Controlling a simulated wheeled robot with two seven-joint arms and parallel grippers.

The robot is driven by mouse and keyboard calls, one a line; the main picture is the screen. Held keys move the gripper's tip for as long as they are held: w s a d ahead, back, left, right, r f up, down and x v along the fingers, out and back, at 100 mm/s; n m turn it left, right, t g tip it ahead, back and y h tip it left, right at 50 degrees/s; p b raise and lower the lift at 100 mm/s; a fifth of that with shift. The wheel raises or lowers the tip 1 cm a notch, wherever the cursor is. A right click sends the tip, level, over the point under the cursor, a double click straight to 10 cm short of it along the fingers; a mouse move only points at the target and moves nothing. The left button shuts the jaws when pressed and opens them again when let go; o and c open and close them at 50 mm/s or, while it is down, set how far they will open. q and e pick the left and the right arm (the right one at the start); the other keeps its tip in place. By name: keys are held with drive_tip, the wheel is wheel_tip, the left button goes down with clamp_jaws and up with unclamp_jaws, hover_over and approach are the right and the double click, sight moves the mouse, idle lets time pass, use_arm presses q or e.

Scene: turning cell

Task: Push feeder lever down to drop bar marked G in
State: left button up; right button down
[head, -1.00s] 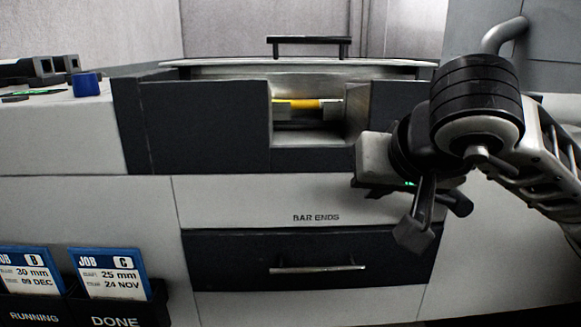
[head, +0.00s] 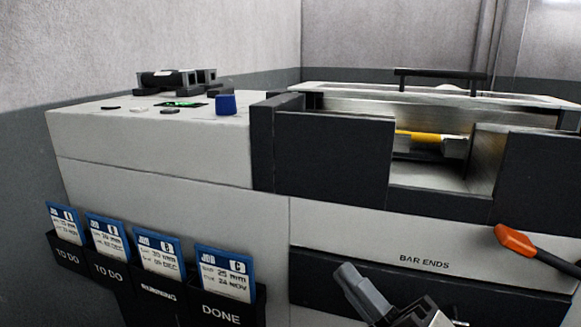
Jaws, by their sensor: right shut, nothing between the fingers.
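An orange-gripped lever (head: 515,246) with a dark shaft juts in at the right, in front of the grey machine front. I take it for the feeder lever; its far end is out of frame. My right gripper (head: 356,284) is at the bottom, left of and below the lever, apart from it, shut and empty. A yellow bar (head: 420,136) lies level inside the machine's recessed opening (head: 440,178). No letter G is readable on it. No other bar shows clearly. My left gripper is not in view.
A drawer (head: 330,279) below the "BAR ENDS" label is partly behind my right gripper. Job cards in black holders (head: 221,313) hang on the left front. A blue knob (head: 225,104) and a dark device (head: 175,79) stand on the left top. A black handle (head: 440,73) rises behind the opening.

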drive_tip(key=s+d+f+m+g+h, duration=0.2)
drive_tip(key=f+m+h, duration=0.4)
drive_tip(key=f+m, duration=0.4)
drive_tip(key=s+d+f+m+g+h+p, duration=0.1)
drive_tip(key=d+f+m+h, duration=0.3)
drive_tip(key=f+m, duration=0.6)
wheel_tip(320, 180, down, 3)
drive_tip(key=shift+s+r+g+h, duration=0.15)
drive_tip(key=shift+s+g+h, duration=0.4)
drive_tip(key=shift+h, duration=0.55)
drive_tip(key=c, duration=1.6)
unclamp_jaws()
drive_tip(key=s+f+m+g, duration=0.1)
drive_tip(key=s+f, duration=0.1)
drive_tip(key=s+f+m+g, duration=0.1)
drive_tip(key=s+f+m, duration=0.1)
drive_tip(key=s+f, duration=0.1)
drive_tip(key=shift+f+g, duration=0.2)
drive_tip(key=shift+g, duration=0.05)
drive_tip(key=shift+c, duration=0.2)
drive_tip(key=o, duration=0.3)
drive_tip(key=shift+s+f+h, duration=0.15)
drive_tip(key=shift+s+h, duration=0.05)
drive_tip(key=shift+h, duration=0.1)
drive_tip(key=shift+c, duration=0.3)
